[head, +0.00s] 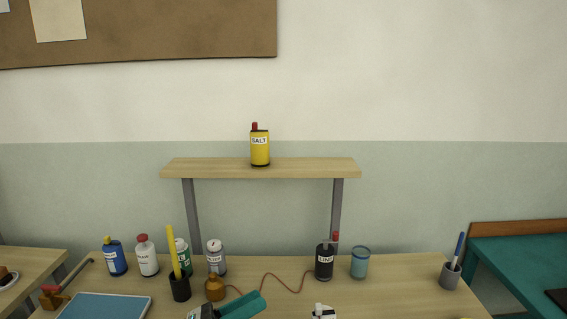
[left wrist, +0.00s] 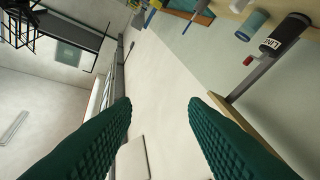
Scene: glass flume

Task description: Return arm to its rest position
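My left gripper (head: 241,305) shows at the bottom edge of the head view, with teal fingers low over the front of the table. In the left wrist view its two ribbed teal fingers (left wrist: 160,102) stand wide apart with nothing between them, so it is open and empty.
The wooden table (head: 400,285) holds several bottles, a dark pen cup (head: 180,288), a brown flask (head: 215,289), a black bottle (head: 324,264) and a blue cup (head: 360,263). A yellow salt container (head: 260,150) stands on the raised shelf (head: 210,168). A blue book (head: 105,306) lies front left.

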